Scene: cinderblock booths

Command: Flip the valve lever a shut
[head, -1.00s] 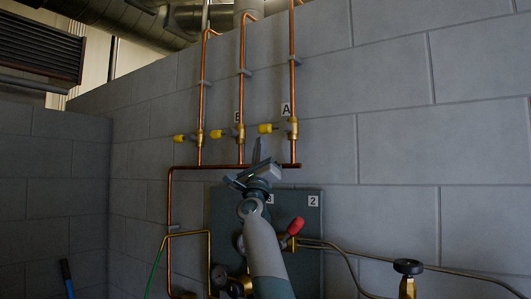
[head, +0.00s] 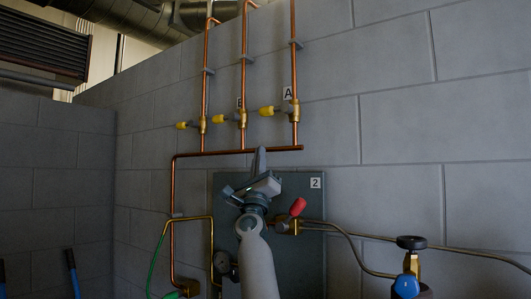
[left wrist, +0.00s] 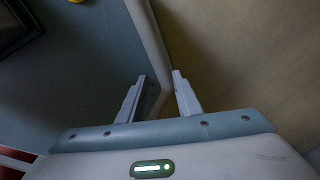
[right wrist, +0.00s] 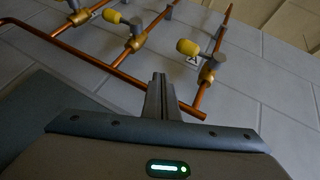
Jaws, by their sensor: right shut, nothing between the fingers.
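Valve lever a has a yellow grip (head: 267,111) and sticks out leftward from a brass valve on the rightmost copper pipe, beside the "A" label (head: 288,93). In the right wrist view, its yellow grip (right wrist: 188,47) is above and right of my right gripper (right wrist: 159,80). My right gripper (head: 260,153) is shut and empty, with its tips up, below the lever and apart from it, near the horizontal copper pipe. My left gripper (left wrist: 158,78) is open and empty in the left wrist view, and I cannot make it out in the head view.
Two similar yellow levers (head: 219,119) (head: 182,125) are on the pipes to the left. A horizontal copper pipe (head: 230,152) runs below them. A grey panel (head: 305,235) carries a red-handled valve (head: 298,207). A black knob (head: 411,242) stands lower right. The wall at right is bare.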

